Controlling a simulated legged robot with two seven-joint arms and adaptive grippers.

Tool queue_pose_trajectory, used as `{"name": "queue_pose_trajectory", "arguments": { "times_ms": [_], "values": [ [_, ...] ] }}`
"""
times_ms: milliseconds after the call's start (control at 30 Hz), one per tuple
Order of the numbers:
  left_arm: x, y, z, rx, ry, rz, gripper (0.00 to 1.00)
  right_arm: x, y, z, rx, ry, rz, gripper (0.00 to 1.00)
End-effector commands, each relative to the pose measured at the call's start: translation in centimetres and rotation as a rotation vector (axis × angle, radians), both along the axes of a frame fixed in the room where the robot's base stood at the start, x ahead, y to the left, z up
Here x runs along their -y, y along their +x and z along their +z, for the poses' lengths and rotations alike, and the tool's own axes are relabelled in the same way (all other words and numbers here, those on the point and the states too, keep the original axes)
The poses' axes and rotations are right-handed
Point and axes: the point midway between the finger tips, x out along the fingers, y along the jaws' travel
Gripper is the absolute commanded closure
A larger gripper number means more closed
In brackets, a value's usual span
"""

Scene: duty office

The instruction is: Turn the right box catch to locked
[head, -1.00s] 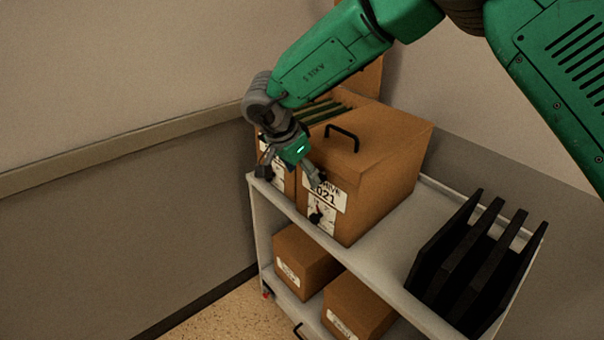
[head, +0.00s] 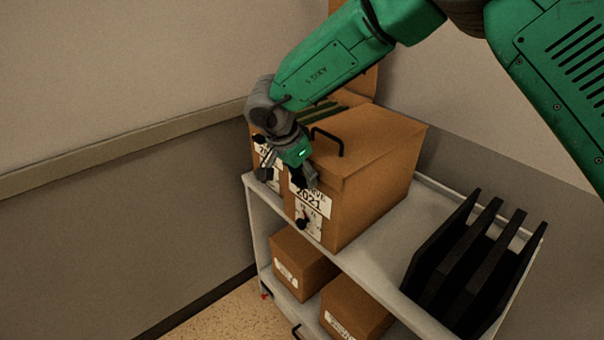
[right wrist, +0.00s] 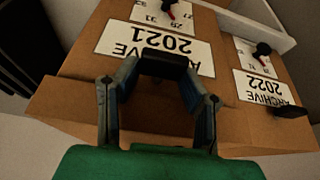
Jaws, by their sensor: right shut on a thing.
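The right box (head: 372,185) is brown cardboard with an ARCHIVE 2021 label and stands on the cart's top shelf. Its black catch knob (head: 302,222) with a red tip sits on a white dial on the front face. The knob also shows at the top edge of the right wrist view (right wrist: 168,6). My right gripper (head: 299,178) is at the upper front of this box, above the knob and clear of it. My left gripper is not in view.
A second box labelled ARCHIVE 2022 (right wrist: 268,88) stands close beside it with its own knob (right wrist: 262,50). A black handle (head: 328,138) rises from the right box's lid. A black rack (head: 465,255) stands at the right of the shelf (head: 385,262). Brown boxes fill the shelf below.

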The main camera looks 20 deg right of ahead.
Motion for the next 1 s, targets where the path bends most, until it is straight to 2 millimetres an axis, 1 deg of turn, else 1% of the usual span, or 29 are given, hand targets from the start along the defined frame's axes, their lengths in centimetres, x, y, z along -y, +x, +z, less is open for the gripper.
{"name": "queue_pose_trajectory", "arguments": {
  "times_ms": [33,100,367,467,567,767,1000],
  "values": [
    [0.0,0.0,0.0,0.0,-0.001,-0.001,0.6,0.6,0.3,0.3,0.008,-0.006,-0.004,0.92],
    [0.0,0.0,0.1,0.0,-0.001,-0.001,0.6,0.8,0.3,0.3,0.014,-0.006,-0.005,0.92],
    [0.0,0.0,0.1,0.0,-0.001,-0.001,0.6,0.6,0.2,0.3,0.101,0.018,-0.007,0.92],
    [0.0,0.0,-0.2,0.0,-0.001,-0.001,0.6,0.6,0.1,0.2,0.163,0.046,-0.005,0.92],
    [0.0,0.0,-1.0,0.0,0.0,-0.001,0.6,0.6,-0.1,0.0,0.24,0.081,-0.003,0.92],
    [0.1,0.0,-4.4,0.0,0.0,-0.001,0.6,0.4,-0.4,-0.6,0.399,0.153,0.003,0.92],
    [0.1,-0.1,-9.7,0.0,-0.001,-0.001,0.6,0.3,-0.7,-1.1,0.562,0.223,0.002,0.92]
  ]
}}
